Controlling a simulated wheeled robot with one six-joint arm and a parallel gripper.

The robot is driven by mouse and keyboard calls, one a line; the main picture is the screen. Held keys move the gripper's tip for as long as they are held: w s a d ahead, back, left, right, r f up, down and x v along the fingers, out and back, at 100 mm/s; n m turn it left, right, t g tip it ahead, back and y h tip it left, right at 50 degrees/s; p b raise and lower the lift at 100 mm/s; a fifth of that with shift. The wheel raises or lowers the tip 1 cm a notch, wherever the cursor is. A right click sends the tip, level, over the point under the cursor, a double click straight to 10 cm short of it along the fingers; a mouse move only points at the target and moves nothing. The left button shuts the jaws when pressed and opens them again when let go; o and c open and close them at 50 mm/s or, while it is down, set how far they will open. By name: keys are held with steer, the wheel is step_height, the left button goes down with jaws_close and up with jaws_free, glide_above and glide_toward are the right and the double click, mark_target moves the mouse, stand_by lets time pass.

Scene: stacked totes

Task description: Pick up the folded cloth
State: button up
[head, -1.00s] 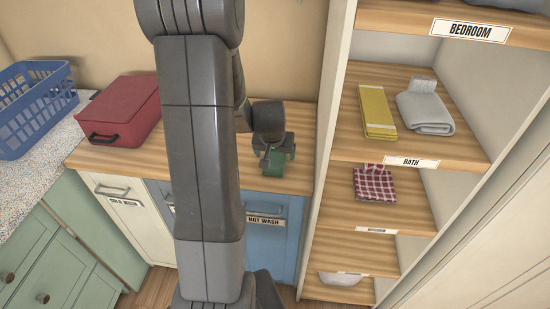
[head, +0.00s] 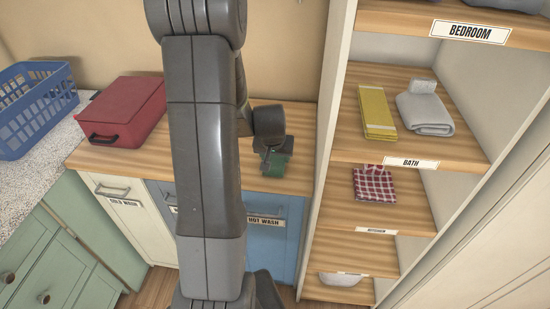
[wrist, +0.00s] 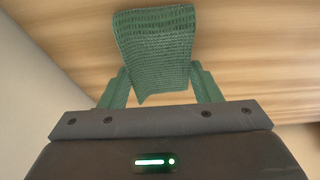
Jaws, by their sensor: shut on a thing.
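The folded cloth (wrist: 155,48) is green with a woven texture. In the wrist view it sits between the two green fingers of my gripper (wrist: 158,82), with much of it reaching out past them. My gripper is shut on it. In the head view the green cloth (head: 277,163) shows just below my dark gripper (head: 274,150), over the right part of the wooden counter. I cannot tell whether the cloth still touches the counter.
A red case (head: 125,110) and a blue basket (head: 35,110) stand to the left. To the right, a shelf unit (head: 350,150) holds a yellow cloth (head: 377,110), a grey towel (head: 425,112) and a red checked cloth (head: 374,183). The counter (head: 290,178) sits above labelled drawers.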

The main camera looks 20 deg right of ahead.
step_height(320, 180, up, 10)
steer(key=shift+b, duration=0.45)
steer(key=shift+o, duration=1.2)
steer(key=shift+c, duration=0.7)
